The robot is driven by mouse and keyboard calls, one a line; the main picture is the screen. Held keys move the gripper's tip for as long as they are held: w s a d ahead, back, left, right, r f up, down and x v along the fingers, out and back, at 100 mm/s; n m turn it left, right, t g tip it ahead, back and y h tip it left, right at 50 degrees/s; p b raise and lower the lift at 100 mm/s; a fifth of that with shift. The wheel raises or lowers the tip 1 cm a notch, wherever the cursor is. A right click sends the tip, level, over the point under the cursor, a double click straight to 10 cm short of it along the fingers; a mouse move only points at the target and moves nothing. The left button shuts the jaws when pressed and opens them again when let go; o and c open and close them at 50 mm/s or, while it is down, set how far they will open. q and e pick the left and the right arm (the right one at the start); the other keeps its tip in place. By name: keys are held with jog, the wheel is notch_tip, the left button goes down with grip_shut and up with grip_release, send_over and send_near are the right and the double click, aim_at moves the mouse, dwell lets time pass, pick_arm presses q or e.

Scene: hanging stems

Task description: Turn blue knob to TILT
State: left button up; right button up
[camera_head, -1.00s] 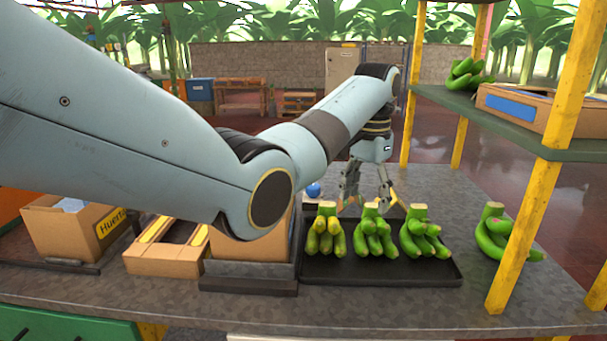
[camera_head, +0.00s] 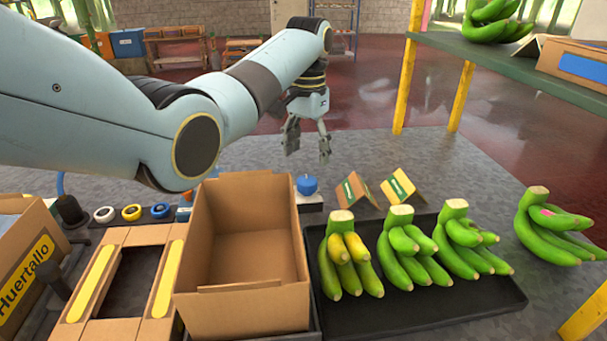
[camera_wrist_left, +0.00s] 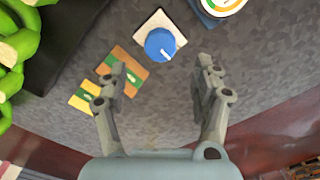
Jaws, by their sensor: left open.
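The blue knob (camera_head: 307,184) sits on a small pale square base on the grey bench, just behind the open carton. It also shows in the left wrist view (camera_wrist_left: 160,44), with a short white mark on its top pointing to the lower right of that picture. No TILT lettering is readable. My left gripper (camera_head: 308,153) is open and empty, above the bench and beyond the knob in the head view. In the left wrist view its fingers (camera_wrist_left: 162,70) are spread apart, with the knob beyond and between their tips, not touched. My right gripper is not in view.
Two small folded cards (camera_head: 379,188) stand beside the knob. A black tray (camera_head: 440,312) of banana bunches lies to the right, an empty carton (camera_head: 246,250) in front. Coloured rings (camera_head: 131,212) lie left. A yellow-posted shelf (camera_head: 520,85) stands right. The bench behind is clear.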

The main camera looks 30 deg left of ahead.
aim_at(307, 180)
pick_arm(q)
notch_tip(307, 180, down, 6)
jog(key=shift+f, duration=0.2)
jog(key=shift+f+b, duration=0.3)
jog(key=shift+f, duration=0.25)
jog(key=c, duration=1.2)
jog(key=shift+o, duration=0.2)
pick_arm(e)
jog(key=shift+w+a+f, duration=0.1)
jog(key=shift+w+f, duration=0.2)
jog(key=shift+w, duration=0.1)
